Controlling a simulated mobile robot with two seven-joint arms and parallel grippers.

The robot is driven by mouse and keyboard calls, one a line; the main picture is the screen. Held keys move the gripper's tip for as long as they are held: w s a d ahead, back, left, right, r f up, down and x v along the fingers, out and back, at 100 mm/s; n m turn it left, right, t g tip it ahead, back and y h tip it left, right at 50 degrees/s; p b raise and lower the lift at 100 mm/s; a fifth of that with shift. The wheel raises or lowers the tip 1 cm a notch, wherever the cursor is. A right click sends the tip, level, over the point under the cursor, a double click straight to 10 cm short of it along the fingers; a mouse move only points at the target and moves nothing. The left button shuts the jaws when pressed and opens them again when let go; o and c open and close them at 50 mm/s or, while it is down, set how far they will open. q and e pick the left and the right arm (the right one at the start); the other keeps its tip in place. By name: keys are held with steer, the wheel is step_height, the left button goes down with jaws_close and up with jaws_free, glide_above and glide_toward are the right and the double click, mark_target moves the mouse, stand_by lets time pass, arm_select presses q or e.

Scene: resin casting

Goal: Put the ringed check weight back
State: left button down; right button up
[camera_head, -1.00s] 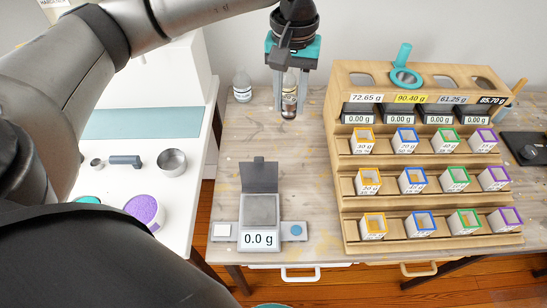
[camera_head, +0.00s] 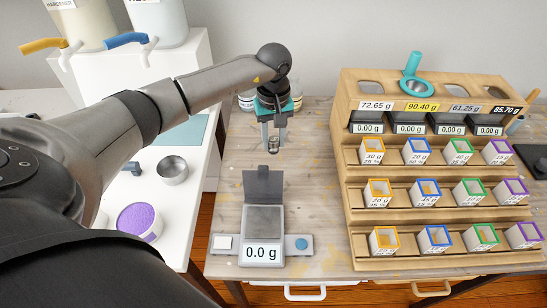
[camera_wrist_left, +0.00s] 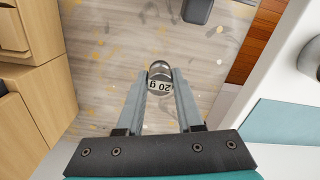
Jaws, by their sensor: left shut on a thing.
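My left gripper (camera_head: 273,138) is shut on a small shiny metal weight (camera_head: 273,146) and holds it over the wooden table, behind the scale. In the left wrist view the weight (camera_wrist_left: 160,78) sits between the fingertips (camera_wrist_left: 160,88), and its label reads 20 g. I cannot make out a ring on it. The scale (camera_head: 263,222) has its dark lid up, its pan looks empty and its display reads 0.0 g. My right gripper is not in view.
A wooden rack (camera_head: 350,165) with labelled bins and small displays reading 0.00 g stands on the right. A white bench (camera_head: 180,230) with a metal cup (camera_head: 172,170) and purple-filled tub (camera_head: 137,220) is on the left. Bottles (camera_head: 296,95) stand behind my gripper.

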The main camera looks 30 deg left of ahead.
arm_select(q)
step_height(320, 180, down, 6)
steer(key=shift+f+b, duration=0.25)
steer(key=shift+b, duration=0.3)
steer(key=c, duration=1)
jaws_free()
steer(key=shift+f, duration=0.15)
steer(key=o, duration=0.5)
steer(key=shift+c, duration=0.2)
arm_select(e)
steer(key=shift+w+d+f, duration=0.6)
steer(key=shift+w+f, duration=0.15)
